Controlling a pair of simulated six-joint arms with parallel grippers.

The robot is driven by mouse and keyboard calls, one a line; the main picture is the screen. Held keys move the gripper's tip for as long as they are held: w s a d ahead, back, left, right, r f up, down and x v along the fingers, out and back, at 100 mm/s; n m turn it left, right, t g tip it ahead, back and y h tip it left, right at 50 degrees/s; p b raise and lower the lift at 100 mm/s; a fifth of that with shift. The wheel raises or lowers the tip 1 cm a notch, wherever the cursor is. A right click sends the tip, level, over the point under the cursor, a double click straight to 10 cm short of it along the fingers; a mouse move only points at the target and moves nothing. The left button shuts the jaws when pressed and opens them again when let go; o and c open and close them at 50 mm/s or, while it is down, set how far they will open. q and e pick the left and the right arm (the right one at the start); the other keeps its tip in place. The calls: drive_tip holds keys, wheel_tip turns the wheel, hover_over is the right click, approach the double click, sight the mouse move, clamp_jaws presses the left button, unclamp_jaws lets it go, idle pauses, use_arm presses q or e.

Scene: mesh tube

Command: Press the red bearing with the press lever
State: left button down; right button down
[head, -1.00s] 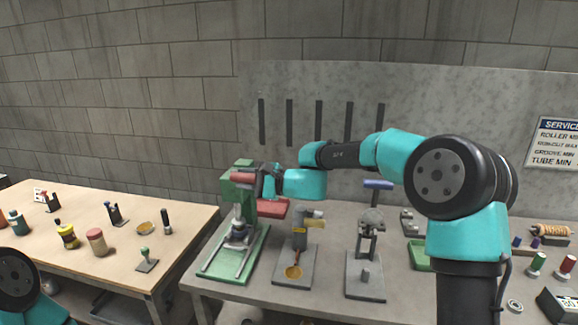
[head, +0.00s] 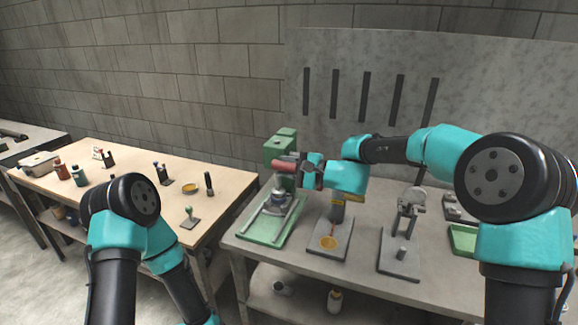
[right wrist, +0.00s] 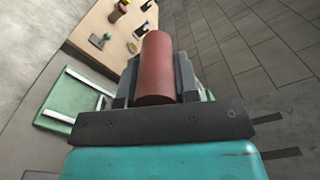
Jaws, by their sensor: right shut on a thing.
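The green press (head: 277,150) stands at the left end of the grey bench, with a green base (head: 247,233) and two light rails. My right gripper (head: 296,167) is shut on the red press lever handle (head: 284,165), in front of the press column. In the right wrist view the handle (right wrist: 157,62) lies between the two dark fingers and sticks out past them. A round grey part (head: 275,200) sits low on the press; I cannot make out a red bearing there. My left arm (head: 125,230) shows at the lower left, but its gripper is outside the frame.
Right of the press stand a fixture with a yellow cup (head: 329,242) and a grey post stand (head: 401,252). A green tray (head: 463,240) lies further right. A wooden table (head: 225,182) with small tools is at the left, across a narrow gap.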

drive_tip(key=c, duration=0.8)
unclamp_jaws()
drive_tip(key=shift+c, duration=0.2)
drive_tip(key=v, duration=1.7)
drive_tip(key=shift+d, duration=0.25)
drive_tip(key=shift+s+a+f, duration=0.1)
